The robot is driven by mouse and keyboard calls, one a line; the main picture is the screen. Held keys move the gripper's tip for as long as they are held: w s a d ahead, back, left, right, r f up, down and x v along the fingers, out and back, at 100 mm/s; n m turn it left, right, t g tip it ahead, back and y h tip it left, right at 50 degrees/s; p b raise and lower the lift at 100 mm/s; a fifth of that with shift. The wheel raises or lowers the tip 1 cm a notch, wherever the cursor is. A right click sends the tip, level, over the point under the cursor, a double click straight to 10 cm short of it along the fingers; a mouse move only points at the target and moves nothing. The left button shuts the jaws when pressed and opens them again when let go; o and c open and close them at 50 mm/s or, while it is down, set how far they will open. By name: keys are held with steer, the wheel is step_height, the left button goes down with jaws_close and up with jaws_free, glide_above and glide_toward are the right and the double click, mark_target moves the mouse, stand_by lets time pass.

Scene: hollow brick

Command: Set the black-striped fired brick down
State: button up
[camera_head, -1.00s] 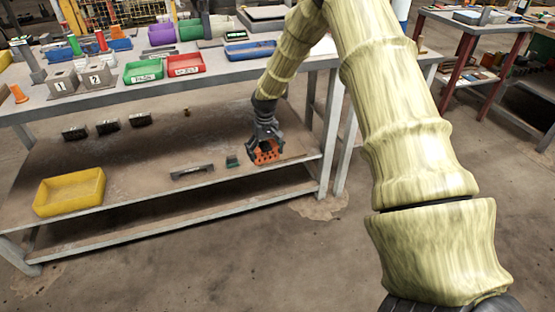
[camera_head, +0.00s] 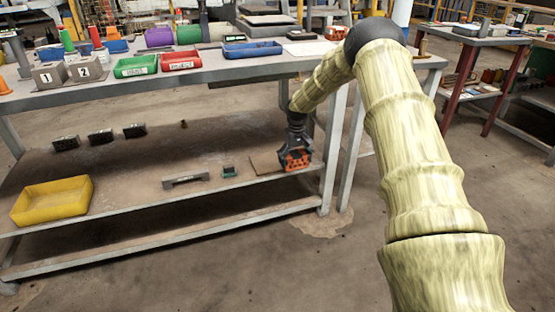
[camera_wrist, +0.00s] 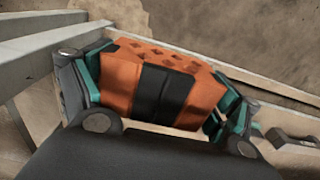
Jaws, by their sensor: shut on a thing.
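The orange fired brick (camera_wrist: 120,82) with a broad black stripe and holes in its upper face is between the fingers of my gripper (camera_wrist: 160,98) in the wrist view. The teal pads press on its two ends. In the head view my gripper (camera_head: 296,150) points down and the brick (camera_head: 297,161) shows beneath it, at the right end of the lower shelf (camera_head: 130,180). I cannot tell whether its underside touches the shelf.
A flat brown board (camera_head: 265,164) lies just left of the brick. A small green-dark block (camera_head: 229,172), a grey handle-like bar (camera_head: 186,181) and a yellow bin (camera_head: 52,201) are further left. The bench leg (camera_head: 333,150) stands close on the right. The tabletop (camera_head: 200,75) is above.

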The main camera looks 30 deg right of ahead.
steer(key=w+b, duration=0.1)
steer(key=w, duration=0.2)
steer(key=w+f+b, duration=0.1)
steer(key=w, duration=0.3)
steer(key=w+b, duration=0.2)
steer(key=w, duration=0.2)
steer(key=shift+w+d+f, duration=0.15)
steer(key=shift+d+f, duration=0.05)
steer(key=shift+d, duration=0.05)
steer(key=shift+w+b, duration=0.4)
steer(key=shift+w, duration=0.6)
steer(key=shift+w, duration=0.1)
step_height(320, 180, down, 4)
steer(key=shift+d+r+b, duration=0.1)
steer(key=shift+r+b, duration=0.05)
steer(key=shift+b, duration=1.05)
steer(key=shift+r, duration=0.15)
steer(key=o, duration=1.1)
